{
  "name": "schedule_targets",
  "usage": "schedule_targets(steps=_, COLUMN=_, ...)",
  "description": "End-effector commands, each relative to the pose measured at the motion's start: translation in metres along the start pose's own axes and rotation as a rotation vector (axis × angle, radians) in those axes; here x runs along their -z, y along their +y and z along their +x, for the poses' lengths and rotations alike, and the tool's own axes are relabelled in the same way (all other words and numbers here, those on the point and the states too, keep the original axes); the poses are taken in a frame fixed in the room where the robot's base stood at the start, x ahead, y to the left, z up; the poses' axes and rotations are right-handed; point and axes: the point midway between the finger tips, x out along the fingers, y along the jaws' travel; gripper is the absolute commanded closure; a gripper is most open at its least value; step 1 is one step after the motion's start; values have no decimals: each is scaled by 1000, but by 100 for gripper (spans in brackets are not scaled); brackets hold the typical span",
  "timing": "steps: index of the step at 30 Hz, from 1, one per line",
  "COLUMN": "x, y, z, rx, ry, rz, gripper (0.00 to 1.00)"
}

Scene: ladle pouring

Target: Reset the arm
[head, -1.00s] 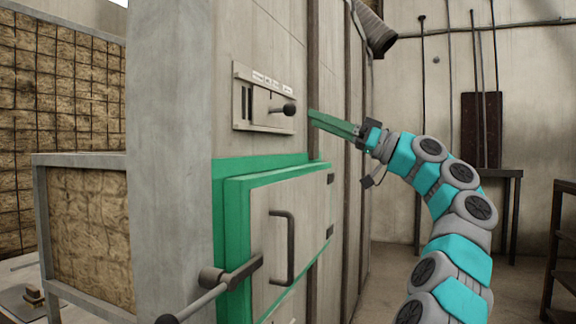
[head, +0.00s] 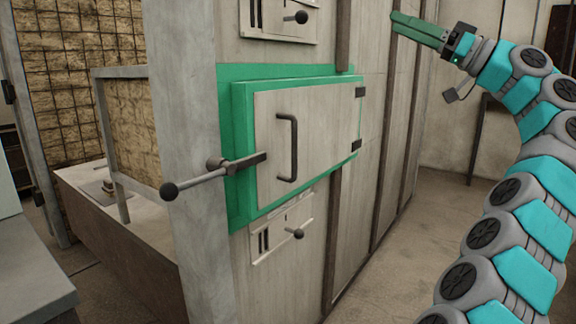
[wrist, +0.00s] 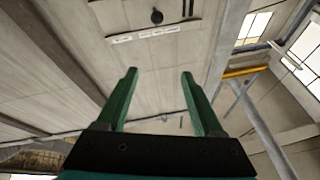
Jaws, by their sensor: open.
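My gripper (head: 416,29) is at the upper right in the head view, beside the furnace wall and above and to the right of the furnace door. Its two green fingers are spread apart with nothing between them in the wrist view (wrist: 157,95). The teal and grey arm curves up along the right side. The furnace door (head: 300,135) has a green frame and a dark handle, and it looks closed. A latch lever (head: 205,180) with a round knob sticks out at its left.
Control panels with knobbed levers sit above (head: 280,18) and below (head: 283,230) the door. A mesh-covered wall (head: 75,80) and a low bench (head: 110,225) are at the left. A grey block (head: 30,270) fills the lower left corner. Floor (head: 385,270) is free at the right.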

Motion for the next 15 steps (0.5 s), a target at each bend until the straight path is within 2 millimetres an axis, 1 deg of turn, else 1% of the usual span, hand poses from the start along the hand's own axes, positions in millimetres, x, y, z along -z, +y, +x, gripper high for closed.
schedule_targets(steps=11, x=-17, y=0, z=20, rx=7, ry=-51, rz=125, gripper=31)
schedule_targets(steps=15, x=-31, y=-4, z=34, rx=10, ry=-91, rz=196, gripper=31)
